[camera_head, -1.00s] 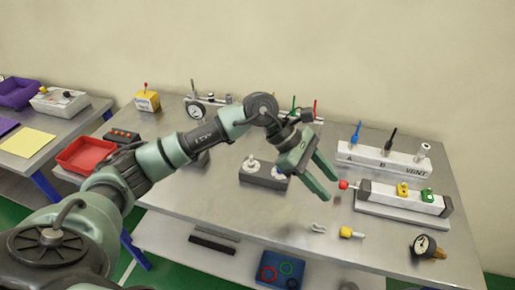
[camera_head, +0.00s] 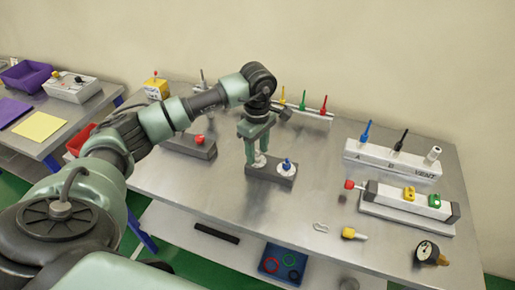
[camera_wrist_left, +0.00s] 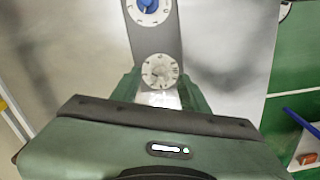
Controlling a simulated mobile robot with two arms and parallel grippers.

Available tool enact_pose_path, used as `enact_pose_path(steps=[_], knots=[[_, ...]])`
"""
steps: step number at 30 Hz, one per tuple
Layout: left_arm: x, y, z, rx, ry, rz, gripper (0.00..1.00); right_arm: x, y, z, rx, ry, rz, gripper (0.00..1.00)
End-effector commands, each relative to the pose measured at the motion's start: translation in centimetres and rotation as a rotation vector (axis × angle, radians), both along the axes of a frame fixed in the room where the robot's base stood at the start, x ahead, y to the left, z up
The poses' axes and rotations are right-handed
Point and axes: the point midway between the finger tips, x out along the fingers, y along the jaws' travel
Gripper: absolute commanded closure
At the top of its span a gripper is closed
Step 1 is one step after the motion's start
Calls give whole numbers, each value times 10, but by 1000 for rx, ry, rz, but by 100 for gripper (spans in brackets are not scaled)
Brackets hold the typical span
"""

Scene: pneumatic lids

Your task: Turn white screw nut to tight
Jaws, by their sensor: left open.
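A dark grey block (camera_head: 270,173) on the steel table carries two white dials. The blue screw nut (camera_head: 287,163) is on the right dial. The white screw nut (camera_head: 260,161) is on the left dial, partly covered by my left gripper (camera_head: 257,157). My left gripper points down with its fingers open, apart on either side of the white nut. In the left wrist view, the white nut's marked dial (camera_wrist_left: 159,70) lies just ahead of my open fingers (camera_wrist_left: 160,92); whether they touch the nut I cannot tell. The blue nut (camera_wrist_left: 149,6) is at the top edge.
A block with a red knob (camera_head: 199,140) stands left of my gripper. A valve block marked VENT (camera_head: 393,159) and a grey cylinder (camera_head: 410,204) stand to the right. A pressure gauge (camera_head: 427,250) lies at the right front.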

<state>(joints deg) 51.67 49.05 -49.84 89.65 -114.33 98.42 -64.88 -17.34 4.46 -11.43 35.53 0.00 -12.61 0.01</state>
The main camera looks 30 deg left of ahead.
Motion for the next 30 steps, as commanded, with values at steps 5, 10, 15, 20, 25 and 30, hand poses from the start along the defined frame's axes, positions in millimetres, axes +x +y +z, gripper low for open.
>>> enact_pose_path(steps=[5,10,15,20,25,30], knots=[[0,0,-5,1,-1,0,55,0,0,1,0,0,0,67],[0,0,-5,0,-1,0,61,1,0,1,0,0,0,67],[0,0,-5,0,-1,0,100,2,0,1,-1,-2,0,67],[0,0,-5,-1,-1,3,100,2,0,1,-1,-2,1,67],[0,-1,-5,-1,-1,32,100,2,-1,-2,-2,-2,1,67],[0,-1,-6,-2,-2,113,100,2,-2,-8,-3,-3,2,67]])
